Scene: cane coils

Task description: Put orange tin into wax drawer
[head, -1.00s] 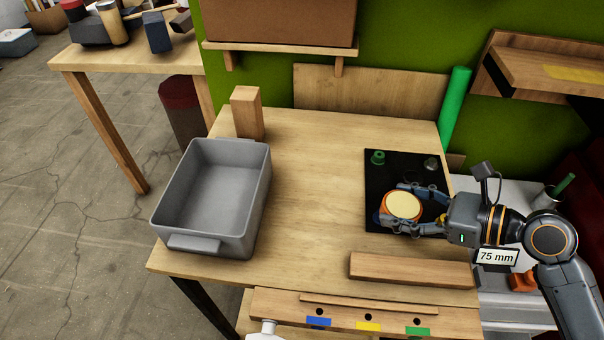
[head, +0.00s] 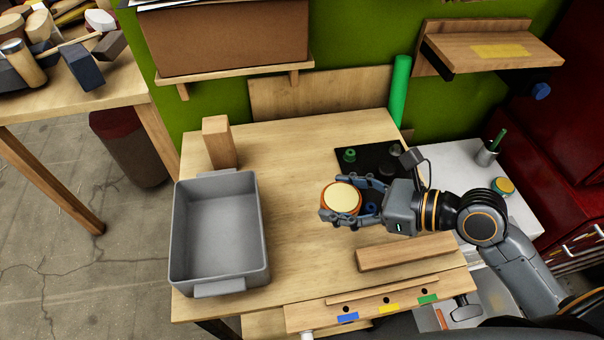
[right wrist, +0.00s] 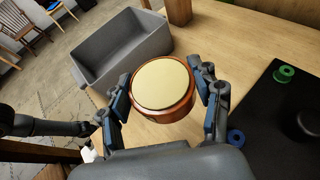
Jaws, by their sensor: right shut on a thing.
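The orange tin (head: 341,199) has a cream top and orange sides. My right gripper (head: 345,202) is shut on it, one finger on each side, and holds it upright above the wooden table, left of the black mat. The right wrist view shows the tin (right wrist: 162,88) between the fingertips. A wooden drawer front (head: 385,304) with blue, yellow and green labels is at the table's front edge. I cannot tell which label marks wax. A dark arm link (right wrist: 45,127) enters the right wrist view from the left; its gripper state is unclear.
An empty grey bin (head: 219,290) stands on the table's left, with a wooden block (head: 218,143) behind it. A wooden bar (head: 405,251) lies in front of the black mat (head: 372,163), which carries small parts. The table (head: 300,255) is bare between bin and gripper.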

